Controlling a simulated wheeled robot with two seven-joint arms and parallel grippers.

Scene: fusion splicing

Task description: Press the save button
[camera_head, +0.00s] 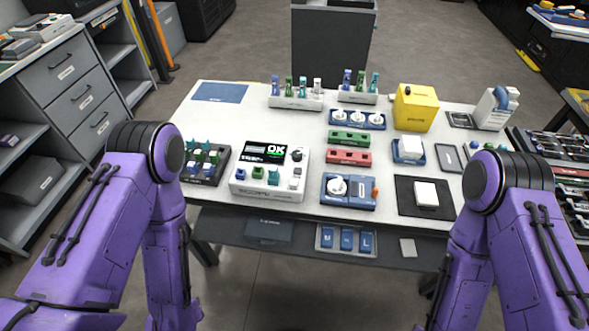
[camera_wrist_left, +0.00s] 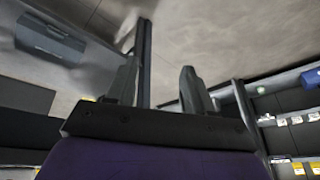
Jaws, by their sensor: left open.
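The white splicer unit (camera_head: 267,195) sits on the table's near left part. Its dark screen (camera_head: 262,152) shows a green "OK". A dark round knob (camera_head: 297,154) is right of the screen. Which one is the save button cannot be told at this size. My left gripper (camera_wrist_left: 160,78) is open and empty in the left wrist view, with its two dark fingers apart, over the floor. Both my arms hang down in front of the table in the head view, and their grippers are out of that picture.
The white table (camera_head: 222,125) also holds a blue unit with a white knob (camera_head: 337,188), a dark rack (camera_head: 205,165), a yellow box (camera_head: 416,107) and a black mat (camera_head: 404,199). A lower shelf (camera_head: 290,233) runs under the near edge. Drawers (camera_head: 80,85) stand at left.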

